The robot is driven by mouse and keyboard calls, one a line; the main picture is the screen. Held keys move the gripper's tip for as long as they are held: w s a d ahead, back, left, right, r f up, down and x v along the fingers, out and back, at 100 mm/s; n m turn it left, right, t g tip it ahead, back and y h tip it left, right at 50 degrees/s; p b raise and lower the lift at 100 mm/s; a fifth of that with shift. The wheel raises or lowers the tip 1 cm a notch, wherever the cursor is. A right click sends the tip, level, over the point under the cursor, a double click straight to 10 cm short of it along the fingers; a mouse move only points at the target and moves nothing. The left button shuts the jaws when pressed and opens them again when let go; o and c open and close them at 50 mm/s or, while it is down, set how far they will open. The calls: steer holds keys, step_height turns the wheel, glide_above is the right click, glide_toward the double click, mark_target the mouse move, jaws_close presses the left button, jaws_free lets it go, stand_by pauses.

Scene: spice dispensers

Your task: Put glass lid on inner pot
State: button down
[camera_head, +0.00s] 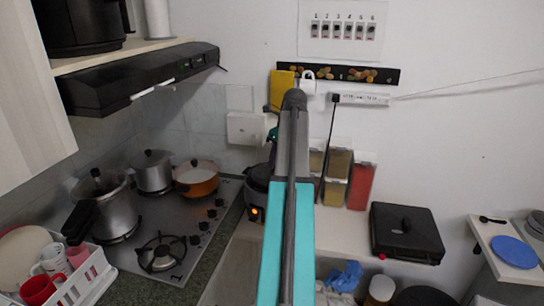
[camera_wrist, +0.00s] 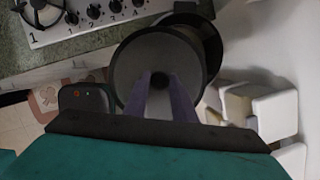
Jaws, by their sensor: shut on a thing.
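My gripper (camera_wrist: 160,84) is shut on the dark knob of the round glass lid (camera_wrist: 140,62) in the wrist view. The lid looks grey with a dark rim and hangs in front of the fingers. A dark round pot (camera_wrist: 211,45) shows partly behind it; the lid covers much of it and sits offset to the lower left in the picture. I cannot tell whether lid and pot touch. In the head view the dark cooker (camera_head: 257,185) with an orange light stands left of my arm, which hides part of it. The lid is not clear there.
The gas hob (camera_head: 160,235) with several pots is left of the cooker. Spice containers (camera_head: 338,178) and a black case (camera_head: 406,232) stand right of my arm. White blocky containers (camera_wrist: 265,108) are close right of the lid in the wrist view.

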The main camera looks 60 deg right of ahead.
steer(key=w+d+p, duration=0.1)
steer(key=w+d, duration=0.1)
steer(key=w+d+p, duration=0.1)
steer(key=w+d, duration=0.2)
steer(key=shift+d+f, duration=0.15)
steer(key=shift+w+d+f+p, duration=0.25)
steer(key=shift+w+d+p, duration=0.15)
steer(key=shift+d+p, duration=0.1)
steer(key=shift+f, duration=0.1)
steer(key=shift+a+f+p, duration=0.1)
steer(key=shift+f+p, duration=0.95)
steer(key=shift+f, duration=0.6)
steer(key=c, duration=1.5)
jaws_free()
steer(key=shift+f, duration=0.1)
